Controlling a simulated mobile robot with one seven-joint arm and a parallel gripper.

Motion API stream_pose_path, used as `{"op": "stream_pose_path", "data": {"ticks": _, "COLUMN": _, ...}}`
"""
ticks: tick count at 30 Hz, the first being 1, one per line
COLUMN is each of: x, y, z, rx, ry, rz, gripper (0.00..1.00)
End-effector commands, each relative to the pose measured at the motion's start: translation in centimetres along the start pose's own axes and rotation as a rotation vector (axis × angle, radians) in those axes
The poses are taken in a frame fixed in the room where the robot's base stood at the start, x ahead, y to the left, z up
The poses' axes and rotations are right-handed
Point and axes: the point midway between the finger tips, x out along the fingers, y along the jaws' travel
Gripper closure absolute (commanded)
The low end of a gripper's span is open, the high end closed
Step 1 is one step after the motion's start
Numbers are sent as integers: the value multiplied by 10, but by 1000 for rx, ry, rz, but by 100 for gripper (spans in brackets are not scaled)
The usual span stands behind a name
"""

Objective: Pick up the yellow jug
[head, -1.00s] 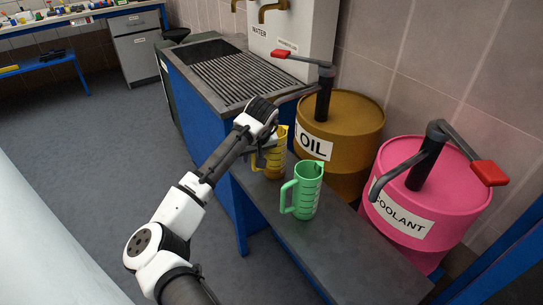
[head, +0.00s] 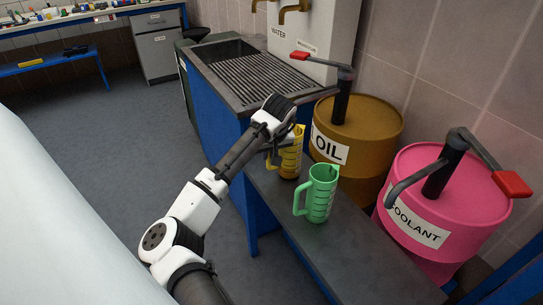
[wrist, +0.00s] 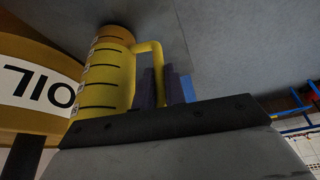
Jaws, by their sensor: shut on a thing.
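The yellow jug (head: 289,158) stands on the dark bench, just left of the oil drum. It has dark level marks and a handle on its left side. My gripper (head: 275,151) is at the handle side of the jug. In the wrist view the yellow jug (wrist: 107,80) shows with its handle between the fingers of my gripper (wrist: 160,90), which are shut on it. The jug looks upright; whether its base touches the bench is hard to tell.
A green jug (head: 319,194) stands close in front of the yellow jug on the bench (head: 345,255). The brown oil drum (head: 365,122) and pink coolant drum (head: 415,190) stand behind, with pump levers. A sink grille (head: 240,75) lies beyond.

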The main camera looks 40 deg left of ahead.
Motion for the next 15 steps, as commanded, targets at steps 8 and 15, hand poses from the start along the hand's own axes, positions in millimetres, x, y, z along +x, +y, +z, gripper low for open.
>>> {"op": "stream_pose_path", "data": {"ticks": 8, "x": -22, "y": -17, "z": -6, "rx": -5, "ry": -1, "rz": 2, "gripper": 100}}
{"op": "stream_pose_path", "data": {"ticks": 15, "x": -26, "y": -74, "z": 4, "rx": -7, "ry": 1, "rz": 3, "gripper": 100}}
